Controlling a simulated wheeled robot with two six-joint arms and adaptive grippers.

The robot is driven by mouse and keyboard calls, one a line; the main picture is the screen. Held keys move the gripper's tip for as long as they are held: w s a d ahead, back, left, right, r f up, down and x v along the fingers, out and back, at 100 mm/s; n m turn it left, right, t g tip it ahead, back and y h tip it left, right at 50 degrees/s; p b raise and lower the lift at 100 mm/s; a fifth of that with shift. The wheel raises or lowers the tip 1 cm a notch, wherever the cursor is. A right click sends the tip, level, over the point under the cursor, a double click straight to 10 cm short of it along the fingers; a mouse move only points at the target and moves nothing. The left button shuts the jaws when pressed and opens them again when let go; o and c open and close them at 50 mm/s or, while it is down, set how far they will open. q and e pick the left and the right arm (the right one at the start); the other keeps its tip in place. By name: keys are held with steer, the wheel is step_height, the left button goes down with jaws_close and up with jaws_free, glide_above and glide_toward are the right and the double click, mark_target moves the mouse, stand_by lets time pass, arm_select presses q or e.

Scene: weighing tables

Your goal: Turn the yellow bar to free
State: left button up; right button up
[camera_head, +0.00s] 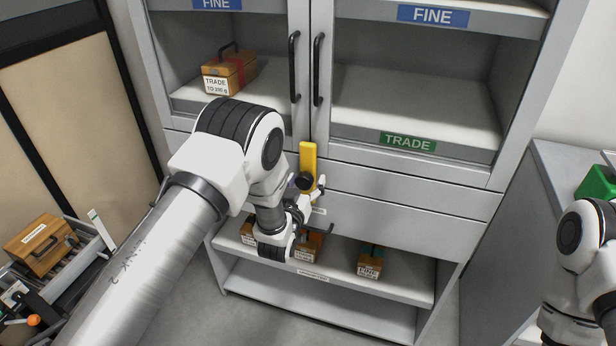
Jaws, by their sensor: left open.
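The yellow bar (308,157) stands upright on the front of the grey cabinet, below the two glass doors, with a dark round knob at its lower part. My left gripper (309,187) is open at the lower part of the bar. My left wrist and forearm hide part of that area, and I cannot tell whether the fingers touch the bar. My right arm shows at the right edge; its gripper is not in view.
A wooden box (230,72) labelled TRADE sits on the shelf behind the left door. Wooden boxes, one of them here (369,263), stand on the open lower shelf. A grey counter (570,170) stands at the right, and a tray with a wooden box (40,246) at the left.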

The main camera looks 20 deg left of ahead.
arm_select(q)
steer(key=shift+w, duration=0.45)
steer(key=shift+a, duration=0.35)
steer(key=shift+d, duration=0.15)
jaws_close()
steer(key=shift+b, duration=0.3)
arm_select(e)
steer(key=shift+s+a+f, duration=0.1)
steer(key=shift+s+f, duration=0.05)
steer(key=shift+s, duration=0.25)
arm_select(q)
steer(key=shift+m, duration=0.3)
arm_select(e)
steer(key=shift+s+f, duration=0.15)
